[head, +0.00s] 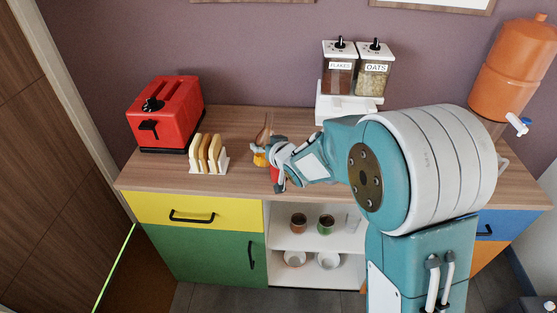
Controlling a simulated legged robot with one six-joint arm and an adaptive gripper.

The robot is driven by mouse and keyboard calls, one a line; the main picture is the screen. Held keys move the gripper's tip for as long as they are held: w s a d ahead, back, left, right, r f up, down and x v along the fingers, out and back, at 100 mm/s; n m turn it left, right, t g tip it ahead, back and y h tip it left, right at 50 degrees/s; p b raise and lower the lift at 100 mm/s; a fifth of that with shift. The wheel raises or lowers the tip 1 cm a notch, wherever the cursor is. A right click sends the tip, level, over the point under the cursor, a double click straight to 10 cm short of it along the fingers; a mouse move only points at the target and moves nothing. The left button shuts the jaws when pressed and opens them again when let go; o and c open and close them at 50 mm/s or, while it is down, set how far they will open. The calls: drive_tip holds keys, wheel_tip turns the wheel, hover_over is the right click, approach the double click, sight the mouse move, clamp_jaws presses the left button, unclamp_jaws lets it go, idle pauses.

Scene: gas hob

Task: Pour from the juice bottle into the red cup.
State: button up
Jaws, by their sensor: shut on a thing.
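The juice bottle (260,158), orange with a narrow top, stands out at the left side of my gripper, above the wooden counter. My gripper (271,165) is shut on the bottle, and its fingers and wrist cover much of it. The bottle looks roughly upright, but its exact tilt is hard to tell. A small red patch (275,174) shows just below the fingers; it may be the red cup, mostly hidden by my gripper. I cannot tell whether the bottle touches the cup or the counter.
A red toaster (170,110) and a rack of toast (208,155) stand on the counter (240,120) to the left. Flakes and oats dispensers (352,85) stand behind my arm. An orange drink dispenser (512,70) is at the right. Cups (298,223) and bowls sit on shelves below.

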sight(273, 133)
drive_tip(key=shift+w+d+n+h, duration=0.35)
drive_tip(key=shift+d+n+h, duration=0.15)
drive_tip(key=shift+d+n, duration=0.25)
drive_tip(key=shift+r, duration=2)
